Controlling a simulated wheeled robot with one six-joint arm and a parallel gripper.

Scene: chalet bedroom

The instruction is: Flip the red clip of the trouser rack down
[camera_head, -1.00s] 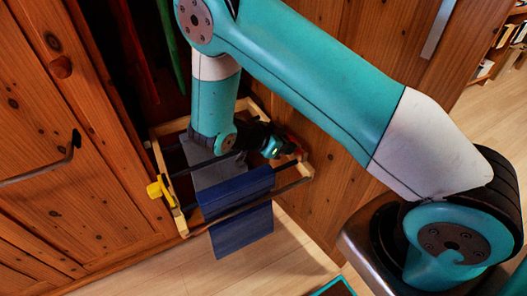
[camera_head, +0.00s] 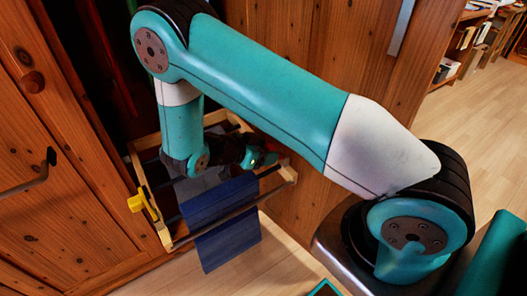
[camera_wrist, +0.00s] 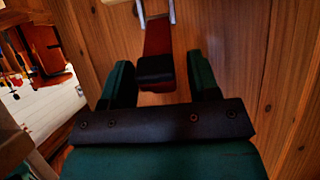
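The trouser rack (camera_head: 164,226) is a light wooden frame pulled out of the wardrobe, with dark bars. The red clip (camera_wrist: 158,38) is on its right side and shows at the top middle of the wrist view, with a black end towards me. My gripper (camera_wrist: 160,72) has its two dark green fingers apart, one on each side of the clip's black end. In the head view my gripper (camera_head: 264,158) is at the rack's right side and mostly hides the clip.
A yellow clip (camera_head: 138,203) stands out on the rack's left side. Blue trousers (camera_head: 225,222) hang over the bars, with a grey pair (camera_head: 205,183) behind, partly hidden by my arm. Wooden wardrobe doors flank the rack. Open floor (camera_head: 480,160) lies to the right.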

